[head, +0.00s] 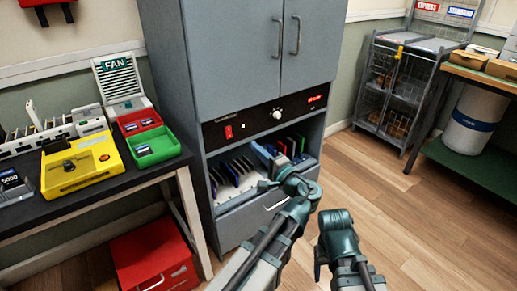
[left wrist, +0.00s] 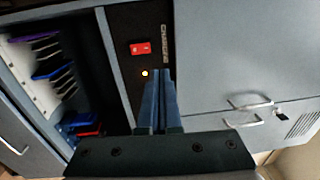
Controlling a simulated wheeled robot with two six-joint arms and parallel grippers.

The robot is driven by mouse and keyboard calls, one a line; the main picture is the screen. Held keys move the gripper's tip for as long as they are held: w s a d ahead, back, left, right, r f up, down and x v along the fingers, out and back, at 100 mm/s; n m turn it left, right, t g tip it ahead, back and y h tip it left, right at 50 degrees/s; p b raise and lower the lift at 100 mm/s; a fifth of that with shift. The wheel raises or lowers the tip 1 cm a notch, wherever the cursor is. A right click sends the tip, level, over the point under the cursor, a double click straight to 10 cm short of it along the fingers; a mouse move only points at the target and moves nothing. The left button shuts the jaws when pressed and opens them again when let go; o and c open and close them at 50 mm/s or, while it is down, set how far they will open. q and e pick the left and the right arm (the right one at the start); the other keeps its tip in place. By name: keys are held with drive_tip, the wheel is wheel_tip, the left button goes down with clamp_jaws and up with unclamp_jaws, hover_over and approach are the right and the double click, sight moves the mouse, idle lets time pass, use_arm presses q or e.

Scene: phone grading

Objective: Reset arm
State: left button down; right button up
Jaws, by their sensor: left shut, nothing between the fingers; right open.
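My left gripper (head: 266,186) is in front of the grey cabinet's (head: 240,50) open shelf bay, with nothing in its fingers. In the left wrist view its two blue fingers (left wrist: 158,98) are pressed together, pointing at the black control panel (left wrist: 128,60) beside a small lit lamp (left wrist: 145,73) and the red switch (left wrist: 140,48). I cannot tell the gap between fingertips and panel. My right gripper (head: 319,262) is lower and further right, over the wood floor, empty; its fingers are partly hidden by its own wrist.
The dark table (head: 100,190) at left carries a yellow device (head: 80,163), a red tray (head: 138,121) and a green tray (head: 155,147). The floor at right is clear.

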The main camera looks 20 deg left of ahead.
use_arm(q)
drive_tip(key=s+a+f+n+g+h, duration=0.25)
drive_tip(key=s+f+g+h, duration=0.2)
drive_tip(key=f, duration=0.55)
drive_tip(key=s+a+f+n+g+h, duration=0.1)
drive_tip(key=s+f+n+g+h, duration=0.35)
drive_tip(key=f, duration=0.55)
drive_tip(key=s+d+f+m+g+h, duration=0.1)
drive_tip(key=s+d+f+m+h, duration=0.1)
drive_tip(key=s+d, duration=0.5)
drive_tip(key=s+d+f+m+g+h, duration=0.1)
drive_tip(key=s+d+f+g+h, duration=0.2)
drive_tip(key=d, duration=0.8)
wheel_tip(320, 180, up, 32)
drive_tip(key=s+t+p, duration=0.1)
drive_tip(key=p, duration=2.9)
drive_tip(key=shift+d, duration=0.2)
drive_tip(key=shift+f, duration=0.1)
